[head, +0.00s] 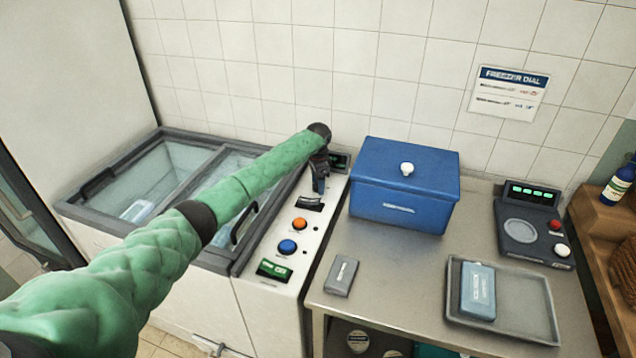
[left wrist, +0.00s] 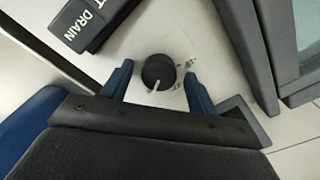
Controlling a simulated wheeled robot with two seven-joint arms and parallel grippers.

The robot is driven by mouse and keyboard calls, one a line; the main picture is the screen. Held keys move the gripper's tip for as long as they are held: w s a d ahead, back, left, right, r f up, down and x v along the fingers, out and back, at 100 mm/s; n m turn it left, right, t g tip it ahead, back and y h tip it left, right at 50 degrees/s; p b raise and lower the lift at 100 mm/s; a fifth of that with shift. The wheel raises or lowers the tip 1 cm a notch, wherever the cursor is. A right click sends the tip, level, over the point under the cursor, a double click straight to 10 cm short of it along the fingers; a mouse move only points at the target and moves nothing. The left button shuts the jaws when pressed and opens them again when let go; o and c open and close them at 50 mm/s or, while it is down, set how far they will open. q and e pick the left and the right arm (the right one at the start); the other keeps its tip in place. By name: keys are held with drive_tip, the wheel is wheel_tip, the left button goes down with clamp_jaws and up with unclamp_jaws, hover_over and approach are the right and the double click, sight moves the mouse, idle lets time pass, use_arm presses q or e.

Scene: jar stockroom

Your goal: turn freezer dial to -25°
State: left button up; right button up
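The freezer dial (left wrist: 158,69) is a round black knob with a pale pointer mark, on the freezer's white panel (head: 282,222). My left gripper (head: 319,188) is at the far end of the panel and hides the dial in the head view. In the left wrist view the gripper (left wrist: 157,88) is open, one finger on each side of the dial, with visible gaps. My right gripper is not in view.
A black DRAIN switch (left wrist: 88,20) is near the dial, and a small dark display (head: 339,161) stands behind it. The panel also has an orange button (head: 299,224) and a blue button (head: 288,246). A blue lidded box (head: 400,215) stands close right. A "FREEZER DIAL" sign (head: 509,92) hangs on the wall.

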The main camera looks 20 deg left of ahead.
use_arm(q)
drive_tip(key=shift+r, duration=0.25)
wheel_tip(320, 180, up, 6)
drive_tip(key=b, duration=0.2)
drive_tip(key=shift+r+b, duration=0.15)
drive_tip(key=shift+b, duration=0.2)
drive_tip(key=shift+r, duration=0.5)
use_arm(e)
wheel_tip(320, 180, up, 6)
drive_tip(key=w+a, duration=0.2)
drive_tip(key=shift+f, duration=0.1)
